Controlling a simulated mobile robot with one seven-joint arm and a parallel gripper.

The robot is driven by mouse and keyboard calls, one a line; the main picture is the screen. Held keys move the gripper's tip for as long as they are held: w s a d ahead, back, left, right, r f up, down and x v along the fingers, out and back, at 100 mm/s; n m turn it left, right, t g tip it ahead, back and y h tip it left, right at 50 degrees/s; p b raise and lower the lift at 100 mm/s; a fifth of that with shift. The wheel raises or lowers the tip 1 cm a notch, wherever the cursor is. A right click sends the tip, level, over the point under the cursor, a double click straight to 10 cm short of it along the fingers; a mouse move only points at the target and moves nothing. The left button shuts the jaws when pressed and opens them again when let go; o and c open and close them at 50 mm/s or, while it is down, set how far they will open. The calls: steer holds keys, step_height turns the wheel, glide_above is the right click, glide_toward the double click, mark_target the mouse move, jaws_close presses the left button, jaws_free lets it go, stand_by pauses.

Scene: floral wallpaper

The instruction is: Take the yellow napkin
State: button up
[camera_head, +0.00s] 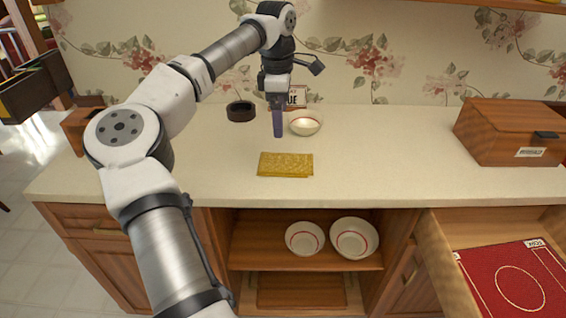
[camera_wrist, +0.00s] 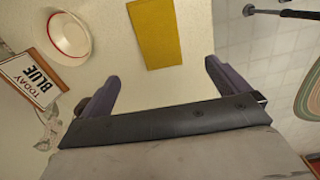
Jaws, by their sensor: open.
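The yellow napkin (camera_head: 285,164) lies flat and folded on the pale countertop, near its front edge. It also shows in the wrist view (camera_wrist: 155,33), at the top middle, beyond my fingertips. My gripper (camera_head: 278,136) points down above the counter, behind the napkin in the head view. In the wrist view its two purple fingers (camera_wrist: 162,70) are spread apart with nothing between them. The gripper is apart from the napkin.
A white bowl with a red rim (camera_head: 305,123) and a dark round dish (camera_head: 240,111) stand behind the napkin. A small sign (camera_wrist: 32,78) reads "TODAY BLUE". A wooden box (camera_head: 510,132) sits at right, above an open drawer (camera_head: 450,270). The counter right of the napkin is clear.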

steer(key=p, duration=0.1)
glide_above(279, 162)
steer(key=f, duration=0.7)
steer(key=shift+s+a+f, duration=0.15)
steer(key=shift+a+f, duration=0.15)
steer(key=shift+f, duration=0.1)
steer(key=shift+d+f+p, duration=0.2)
steer(key=shift+f+p, duration=0.35)
steer(key=shift+f, duration=0.95)
steer(key=shift+d+f+p, duration=0.15)
steer(key=shift+f+p, duration=0.35)
steer(key=shift+f, duration=1)
steer(key=c, duration=1)
